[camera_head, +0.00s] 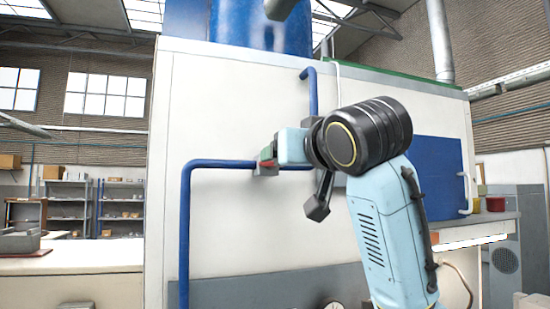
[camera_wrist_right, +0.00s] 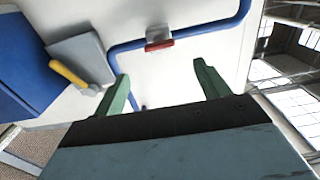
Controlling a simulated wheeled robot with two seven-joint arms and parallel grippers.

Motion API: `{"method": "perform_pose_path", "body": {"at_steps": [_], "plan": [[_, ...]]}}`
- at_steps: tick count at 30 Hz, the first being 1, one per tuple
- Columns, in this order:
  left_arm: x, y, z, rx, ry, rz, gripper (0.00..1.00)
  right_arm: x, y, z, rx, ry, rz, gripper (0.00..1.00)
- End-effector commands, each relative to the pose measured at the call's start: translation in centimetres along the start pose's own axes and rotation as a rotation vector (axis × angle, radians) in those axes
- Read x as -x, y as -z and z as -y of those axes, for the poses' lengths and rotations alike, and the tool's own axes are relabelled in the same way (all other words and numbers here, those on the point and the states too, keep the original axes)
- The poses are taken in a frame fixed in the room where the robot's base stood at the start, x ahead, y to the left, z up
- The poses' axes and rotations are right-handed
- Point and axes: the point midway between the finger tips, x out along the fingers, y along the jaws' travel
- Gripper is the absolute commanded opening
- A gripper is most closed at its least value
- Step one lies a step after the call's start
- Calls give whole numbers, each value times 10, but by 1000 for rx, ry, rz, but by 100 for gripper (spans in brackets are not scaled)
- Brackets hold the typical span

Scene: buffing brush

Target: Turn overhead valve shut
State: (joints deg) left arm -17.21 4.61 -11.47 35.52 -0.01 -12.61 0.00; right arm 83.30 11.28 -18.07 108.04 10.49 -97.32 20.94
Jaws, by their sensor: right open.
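The valve with a red handle (camera_head: 266,154) sits on a blue pipe (camera_head: 225,163) on the front of a white cabinet. In the right wrist view the red handle (camera_wrist_right: 160,45) lies across the pipe, beyond the fingertips and between them. My right gripper (camera_wrist_right: 160,70) is open, with its two green fingers apart and nothing between them. In the head view my right gripper (camera_head: 273,150) is close to the valve, and my arm hides part of the pipe. I cannot tell whether a finger touches the handle. My left gripper is not in view.
The white cabinet (camera_head: 215,225) fills the middle. A grey box (camera_wrist_right: 80,58) with a yellow handle (camera_wrist_right: 68,74) is left of the fingers in the wrist view. A blue panel (camera_head: 438,165) is on the cabinet's right. A bench (camera_head: 85,262) stands at the left.

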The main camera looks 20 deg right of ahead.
Motion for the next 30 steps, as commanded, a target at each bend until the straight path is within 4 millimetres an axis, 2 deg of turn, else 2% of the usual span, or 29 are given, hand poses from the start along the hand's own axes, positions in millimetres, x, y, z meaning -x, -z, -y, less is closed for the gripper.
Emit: {"method": "perform_pose_path", "body": {"at_steps": [1, 6, 13, 18, 27, 30], "plan": [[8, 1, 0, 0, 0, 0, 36, -12, 3, 0, 0, -2, 6, 75], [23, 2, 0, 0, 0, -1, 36, -49, 2, 0, 0, -2, 6, 75], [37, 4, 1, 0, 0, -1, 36, -87, 2, 0, 0, -2, 3, 75], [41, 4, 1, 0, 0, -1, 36, -99, 1, 0, -1, -1, 2, 75], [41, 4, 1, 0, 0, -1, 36, -101, 0, 0, 0, 0, 0, 75], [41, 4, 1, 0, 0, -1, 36, -101, 0, 0, 0, 0, 0, 63]]}}
